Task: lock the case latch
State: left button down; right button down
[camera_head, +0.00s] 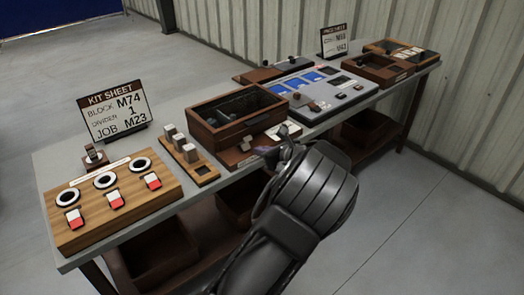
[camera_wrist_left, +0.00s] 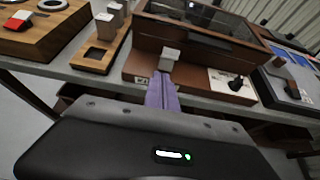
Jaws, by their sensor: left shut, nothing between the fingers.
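The case (camera_head: 205,135) is a dark brown wooden box with a dark, see-through-looking top, in the middle of the bench. It also shows in the left wrist view (camera_wrist_left: 215,45). A small pale block (camera_head: 245,143), which looks like the latch piece, stands at its front above a brown ledge; it is also in the wrist view (camera_wrist_left: 169,56). My left gripper (camera_head: 268,151) is shut and empty, just in front of the ledge. In the wrist view its fingertips (camera_wrist_left: 163,78) lie just below the pale block; I cannot tell if they touch. My right gripper is out of view.
A wooden slotted tray with grey blocks (camera_head: 205,173) and a wooden panel with round rings (camera_head: 160,195) stand to the left. A grey panel with blue screens (camera_head: 345,100) is to the right.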

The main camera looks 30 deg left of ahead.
aim_at(245, 141)
pick_arm(q)
jog(key=x, duration=0.7)
jog(key=shift+a+f, duration=0.1)
jog(key=shift+a, duration=0.2)
jog(key=shift+p, duration=0.3)
jog(key=shift+r+p, duration=0.35)
jog(key=shift+p, duration=0.4)
jog(key=shift+w+a+r+h+p, duration=0.1)
jog(key=shift+h+p, duration=0.4)
jog(key=shift+p, duration=0.25)
jog(key=r+h+p, duration=0.1)
jog(key=p, duration=0.1)
jog(key=a+g+p, duration=0.1)
jog(key=p, duration=0.2)
jog(key=shift+r+h, duration=0.4)
jog(key=shift+w+a+p, duration=0.1)
jog(key=shift+p, duration=0.25)
jog(key=shift+w+a+r, duration=0.2)
jog(key=shift+a+r, duration=0.2)
jog(key=shift+a, duration=0.2)
jog(key=shift+r+p, duration=0.8)
